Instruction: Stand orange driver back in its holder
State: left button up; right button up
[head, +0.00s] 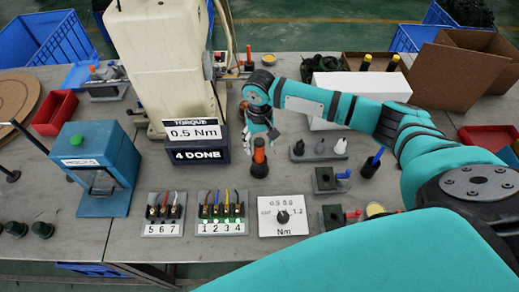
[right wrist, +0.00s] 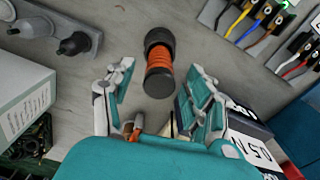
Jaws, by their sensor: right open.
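The orange driver (head: 259,154) stands upright near the middle of the table, with an orange ribbed body and a dark top. Its lower end is in a black round base (head: 259,170), which looks like its holder. In the right wrist view the driver (right wrist: 160,60) lies ahead of the fingers, apart from both. My right gripper (head: 262,128) is open and empty, just behind and above the driver; its two spread fingers also show in the right wrist view (right wrist: 157,92). My left gripper is not in view.
The torque display (head: 196,142) reads 0.5 Nm and 4 DONE, close left of the driver. A grey rack with small sockets (head: 319,150) and a blue driver (head: 375,157) stand to the right. Wire blocks (head: 222,228) and the dial plate (head: 283,228) lie in front.

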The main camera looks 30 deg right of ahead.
notch_tip(320, 180, up, 8)
jog(key=shift+b, duration=0.6)
